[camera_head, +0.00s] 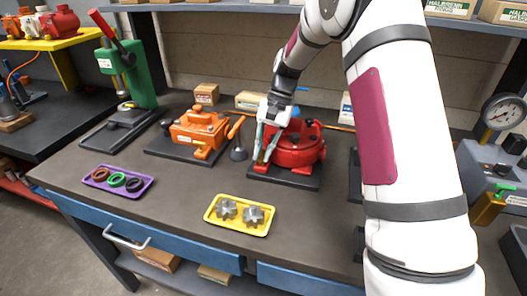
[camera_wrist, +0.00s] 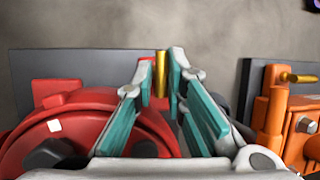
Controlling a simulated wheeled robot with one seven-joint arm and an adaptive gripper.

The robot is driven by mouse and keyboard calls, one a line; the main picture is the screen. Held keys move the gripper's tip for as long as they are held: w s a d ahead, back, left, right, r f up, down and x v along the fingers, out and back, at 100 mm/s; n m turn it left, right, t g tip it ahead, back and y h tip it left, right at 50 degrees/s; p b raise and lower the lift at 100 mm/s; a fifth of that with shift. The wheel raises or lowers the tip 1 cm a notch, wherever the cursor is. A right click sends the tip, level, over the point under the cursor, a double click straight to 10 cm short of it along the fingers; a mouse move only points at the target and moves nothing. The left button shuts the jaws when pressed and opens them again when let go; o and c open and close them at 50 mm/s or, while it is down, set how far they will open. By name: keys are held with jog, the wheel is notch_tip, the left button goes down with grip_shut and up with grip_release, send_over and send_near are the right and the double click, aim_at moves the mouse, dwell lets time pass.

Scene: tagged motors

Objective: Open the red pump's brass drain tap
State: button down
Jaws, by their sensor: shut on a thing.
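The red pump (camera_head: 300,148) stands on a dark base plate near the back middle of the workbench. In the wrist view its round red body (camera_wrist: 85,125) with dark knobs fills the left side. The brass drain tap (camera_wrist: 161,70) shows as a narrow upright brass piece between my fingertips. My gripper (camera_head: 262,163) reaches down at the pump's left side in the head view. Its teal-padded fingers are shut on the tap. The tap's lower part is hidden, and the head view does not show the tap clearly behind my fingers.
An orange pump (camera_head: 200,132) on its own plate stands to the left, with a dark funnel-like piece (camera_head: 239,153) between. A yellow tray (camera_head: 240,227) with gears and a purple tray (camera_head: 97,181) with rings lie in front. A green press (camera_head: 130,75) stands back left.

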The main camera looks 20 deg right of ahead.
jog(key=shift+w+a, duration=0.15)
jog(key=c, duration=1.9)
grip_release()
jog(key=shift+c, duration=0.2)
jog(key=v, duration=1.1)
jog(key=shift+r, duration=0.45)
